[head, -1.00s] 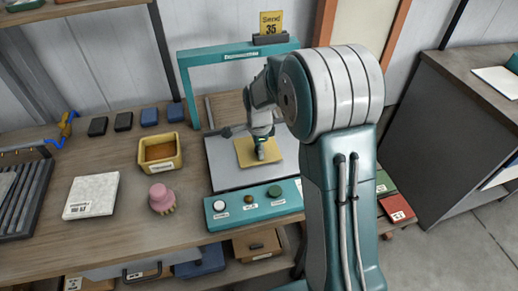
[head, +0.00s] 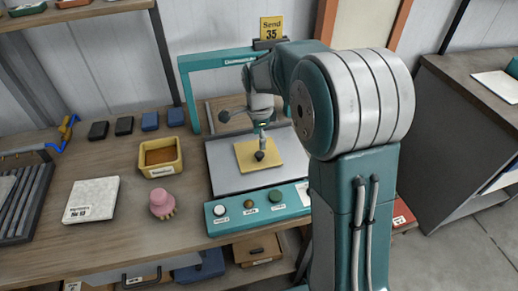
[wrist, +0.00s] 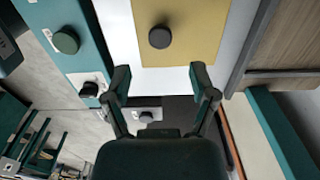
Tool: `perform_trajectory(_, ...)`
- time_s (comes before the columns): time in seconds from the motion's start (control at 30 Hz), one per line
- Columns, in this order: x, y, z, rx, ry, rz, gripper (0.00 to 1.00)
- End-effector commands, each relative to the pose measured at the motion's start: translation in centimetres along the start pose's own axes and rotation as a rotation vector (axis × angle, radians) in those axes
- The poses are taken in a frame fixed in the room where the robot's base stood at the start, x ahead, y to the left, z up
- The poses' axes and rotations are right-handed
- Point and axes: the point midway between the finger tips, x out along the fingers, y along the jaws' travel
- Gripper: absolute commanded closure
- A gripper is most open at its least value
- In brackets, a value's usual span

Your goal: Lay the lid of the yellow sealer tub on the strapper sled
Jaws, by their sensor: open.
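The lid (head: 272,151), a flat yellow square with a dark round knob, lies flat on the grey sled (head: 225,177) of the teal strapper (head: 197,65). In the wrist view the lid (wrist: 205,30) and its knob show just beyond my fingertips. My gripper (wrist: 161,77) is open and empty, with its fingers apart from the knob. In the head view my gripper (head: 262,128) is small, behind and above the knob. The yellow sealer tub (head: 158,171) stands open on the bench to the left, with brown contents showing.
A teal panel (head: 233,219) with white, brown and green buttons runs along the strapper's front. A pink knobbed object (head: 162,201) and a white labelled block (head: 91,199) stand left. Dark and blue blocks line the back. A yellow sign (head: 271,28) tops the strapper frame.

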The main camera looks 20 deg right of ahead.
Motion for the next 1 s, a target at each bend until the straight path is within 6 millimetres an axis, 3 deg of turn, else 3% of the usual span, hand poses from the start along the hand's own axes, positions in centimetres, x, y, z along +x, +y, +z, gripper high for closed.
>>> perform_trajectory(0.2, -3.7, -0.1, 0.0, 0.0, 0.0, -0.002, 0.26)
perform_trajectory(0.47, -5.7, 0.7, 0.0, -0.04, 0.0, -0.015, 0.26)
perform_trajectory(1.0, -12.3, 10.4, -0.1, -0.628, 0.063, -0.196, 0.26)
